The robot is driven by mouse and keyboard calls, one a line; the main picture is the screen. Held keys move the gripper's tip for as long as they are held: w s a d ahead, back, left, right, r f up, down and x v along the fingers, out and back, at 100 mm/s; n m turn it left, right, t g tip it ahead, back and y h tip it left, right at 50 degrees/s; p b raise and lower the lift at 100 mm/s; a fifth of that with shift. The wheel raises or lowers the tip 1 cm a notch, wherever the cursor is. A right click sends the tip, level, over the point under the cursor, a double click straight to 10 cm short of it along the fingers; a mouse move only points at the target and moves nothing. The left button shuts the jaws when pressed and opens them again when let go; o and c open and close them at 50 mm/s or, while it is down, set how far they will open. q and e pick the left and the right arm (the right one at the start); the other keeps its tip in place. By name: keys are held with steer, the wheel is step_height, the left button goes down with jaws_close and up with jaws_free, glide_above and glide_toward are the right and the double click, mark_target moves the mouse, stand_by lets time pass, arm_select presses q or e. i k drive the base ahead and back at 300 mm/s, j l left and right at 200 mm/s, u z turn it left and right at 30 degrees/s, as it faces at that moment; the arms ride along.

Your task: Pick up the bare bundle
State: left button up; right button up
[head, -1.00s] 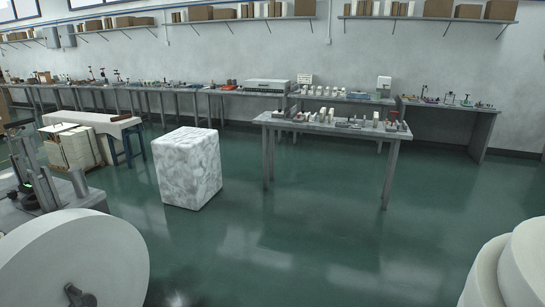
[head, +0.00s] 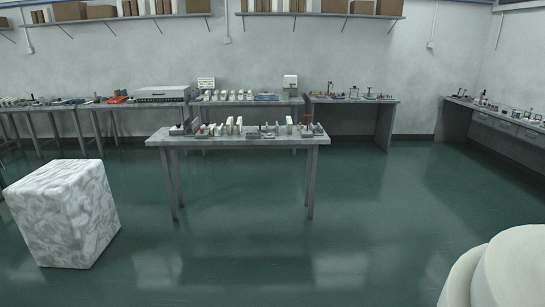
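I cannot pick out the bare bundle for sure in the head view. A table (head: 239,141) in the middle of the room bears several small items, among them white upright pieces (head: 232,125), a red-topped piece and dark grey pieces. They are too small to tell which, if any, is the bare bundle. Neither of my grippers is in view.
A large white mottled block (head: 66,212) stands on the floor at left. Cluttered benches (head: 350,99) line the back wall, and another bench (head: 505,117) stands at right. A white rounded shape fills the lower right corner. Green floor (head: 260,255) before the table is clear.

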mark_target(289, 124)
steer(key=i, duration=2.45)
steer(key=l+z, duration=0.05)
